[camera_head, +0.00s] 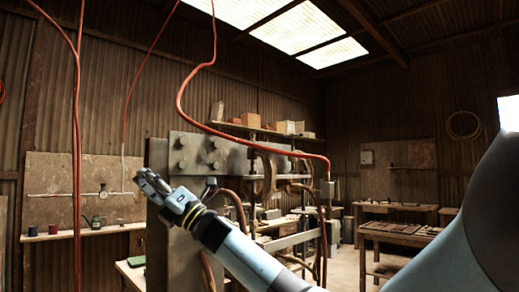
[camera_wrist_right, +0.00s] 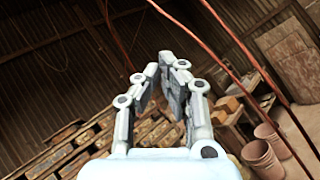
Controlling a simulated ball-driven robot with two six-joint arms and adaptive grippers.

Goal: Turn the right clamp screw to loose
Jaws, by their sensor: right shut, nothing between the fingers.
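The press (camera_head: 240,160) stands in the middle of the head view, with round bolt heads on its grey metal end plate. I cannot make out which part is the right clamp screw. My right gripper (camera_head: 143,180) is in front of the press's left edge, pointing up and left. It is shut and empty. In the right wrist view its fingers (camera_wrist_right: 167,62) meet near the tips with nothing between them, and no part of the press is clear there. My left gripper is not in view.
Red hoses (camera_head: 197,68) hang in front of the press. A wall shelf (camera_head: 85,231) with small pots is at the left. A workbench (camera_head: 400,238) is at the right. The wrist view shows stacked blocks (camera_wrist_right: 95,140) and buckets (camera_wrist_right: 262,158).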

